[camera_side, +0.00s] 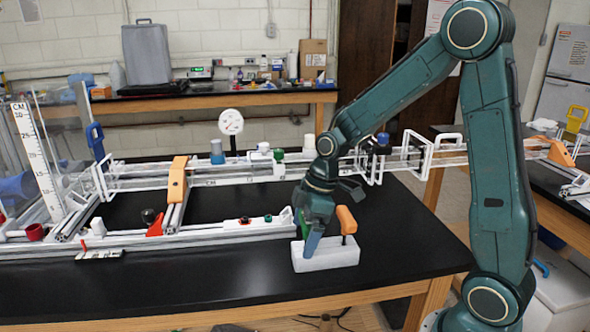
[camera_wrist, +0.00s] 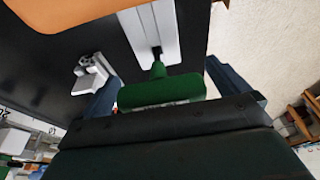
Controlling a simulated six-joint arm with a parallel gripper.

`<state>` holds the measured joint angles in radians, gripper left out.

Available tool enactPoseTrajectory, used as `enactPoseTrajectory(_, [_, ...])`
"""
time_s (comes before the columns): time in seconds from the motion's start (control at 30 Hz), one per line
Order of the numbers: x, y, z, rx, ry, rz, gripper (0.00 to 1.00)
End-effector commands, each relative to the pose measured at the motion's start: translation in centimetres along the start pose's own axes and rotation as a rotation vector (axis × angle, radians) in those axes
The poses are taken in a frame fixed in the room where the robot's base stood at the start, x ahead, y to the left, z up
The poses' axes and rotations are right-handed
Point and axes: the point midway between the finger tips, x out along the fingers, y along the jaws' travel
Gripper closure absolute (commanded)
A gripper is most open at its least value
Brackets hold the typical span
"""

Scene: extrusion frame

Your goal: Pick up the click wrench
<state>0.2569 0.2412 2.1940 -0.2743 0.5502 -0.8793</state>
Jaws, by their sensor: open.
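A white holder block (camera_side: 330,256) stands on the black bench near its front right edge and carries two T-handled tools. The orange-handled tool (camera_side: 346,220) stands upright at its right end; its orange handle is large at the top left of the wrist view (camera_wrist: 75,12). The green-handled tool (camera_side: 304,224) is at the left end, partly hidden by my gripper (camera_side: 312,238). In the wrist view the green handle (camera_wrist: 162,90) lies crosswise between my two blue fingers (camera_wrist: 168,88), which are open and apart from it. I cannot tell which tool is the click wrench.
A white extrusion frame (camera_side: 220,236) with several clamps and knobs lies left of the block. A dial gauge (camera_side: 231,122) stands behind.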

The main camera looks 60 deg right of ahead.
Motion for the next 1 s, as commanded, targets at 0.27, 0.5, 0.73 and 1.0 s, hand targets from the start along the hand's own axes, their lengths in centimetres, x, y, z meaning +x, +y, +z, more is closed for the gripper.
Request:
enactPoseTrajectory(0.27, [0.23,-0.01,0.0,0.0,0.0,0.0,0.0])
enactPoseTrajectory(0.5, [0.21,-0.01,-0.01,0.0,0.0,0.0,0.0])
enactPoseTrajectory(0.73, [0.2,-0.01,-0.01,-0.001,0.0,0.0,0.39])
enactPoseTrajectory(1.0, [0.18,0.01,-0.03,-0.001,0.001,0.001,0.46])
